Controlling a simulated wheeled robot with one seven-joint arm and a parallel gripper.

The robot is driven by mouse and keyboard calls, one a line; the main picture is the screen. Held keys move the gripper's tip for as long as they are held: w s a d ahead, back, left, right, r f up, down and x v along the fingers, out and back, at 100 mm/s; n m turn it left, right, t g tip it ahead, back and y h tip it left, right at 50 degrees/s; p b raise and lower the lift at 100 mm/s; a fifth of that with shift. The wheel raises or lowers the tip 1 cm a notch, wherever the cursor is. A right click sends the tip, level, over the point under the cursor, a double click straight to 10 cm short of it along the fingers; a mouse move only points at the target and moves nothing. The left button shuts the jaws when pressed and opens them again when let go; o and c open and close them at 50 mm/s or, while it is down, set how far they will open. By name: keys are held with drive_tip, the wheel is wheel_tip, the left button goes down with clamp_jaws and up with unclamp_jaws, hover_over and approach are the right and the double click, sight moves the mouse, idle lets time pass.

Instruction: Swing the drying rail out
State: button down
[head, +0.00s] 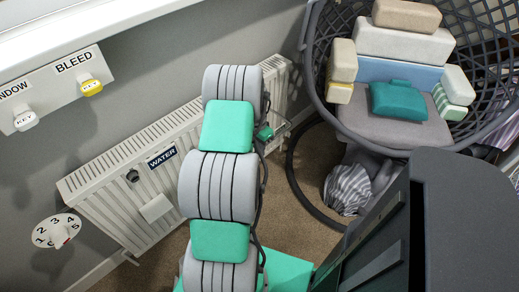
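No drying rail can be made out for certain. The white panel radiator (112,205) stands along the grey wall, and my grey and green arm covers its right-middle part. A small green block (264,132) and a short grey bar (281,128) show just right of my arm, near the radiator's right end. I cannot tell whether they belong to my gripper or to a rail. My gripper is not clearly visible, and my arm hides what lies behind it.
A dark woven hanging chair (312,75) with cushions (398,100) fills the upper right. A striped cloth bundle (348,188) lies on the brown carpet below it. A numbered dial (56,231) and a key board with a yellow-tagged key (91,87) are on the left wall.

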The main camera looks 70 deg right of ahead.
drive_tip(key=shift+s+r, duration=0.1)
drive_tip(key=shift+r, duration=0.05)
drive_tip(key=c, duration=1.8)
unclamp_jaws()
drive_tip(key=shift+o, duration=0.2)
drive_tip(key=r, duration=0.7)
drive_tip(key=shift+w+d+r, duration=0.15)
drive_tip(key=shift+w+r, duration=0.1)
drive_tip(key=shift+r, duration=0.1)
